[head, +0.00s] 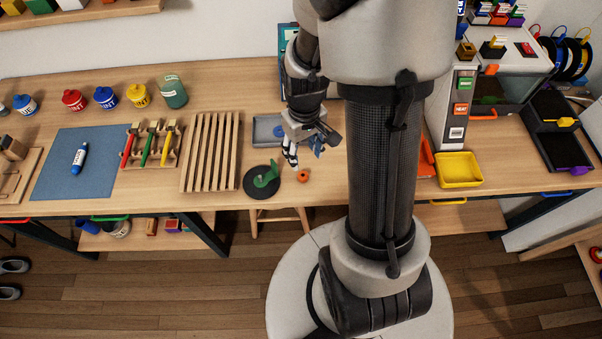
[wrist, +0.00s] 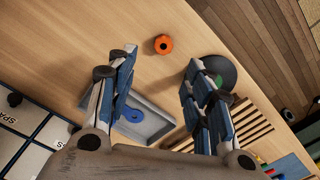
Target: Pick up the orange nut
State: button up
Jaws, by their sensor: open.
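The orange nut (head: 303,176) lies on the wooden table near its front edge, just right of a black round base with a green piece. In the wrist view the orange nut (wrist: 163,44) lies on bare wood, beyond the fingertips and roughly between their lines. My gripper (head: 290,157) is above the table, behind and slightly left of the nut. In the wrist view my gripper (wrist: 158,62) has its two fingers spread wide with nothing between them. It is apart from the nut.
The black round base (head: 259,181) with an upright green piece stands close left of the nut. A slatted wooden rack (head: 211,150) is to the left. A yellow bin (head: 459,170) is to the right.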

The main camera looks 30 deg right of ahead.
aim_at(301, 173)
jog(key=f+b, duration=0.1)
jog(key=f, duration=0.3)
jog(key=f+b, duration=0.2)
jog(key=f, duration=0.3)
jog(key=shift+w+a+f, duration=0.15)
jog(key=shift+a+f, duration=0.05)
jog(key=shift+f, duration=0.05)
jog(key=shift+r, duration=0.1)
jog(key=shift+c, duration=0.6)
jog(key=c, duration=0.7)
jog(key=shift+c, duration=0.3)
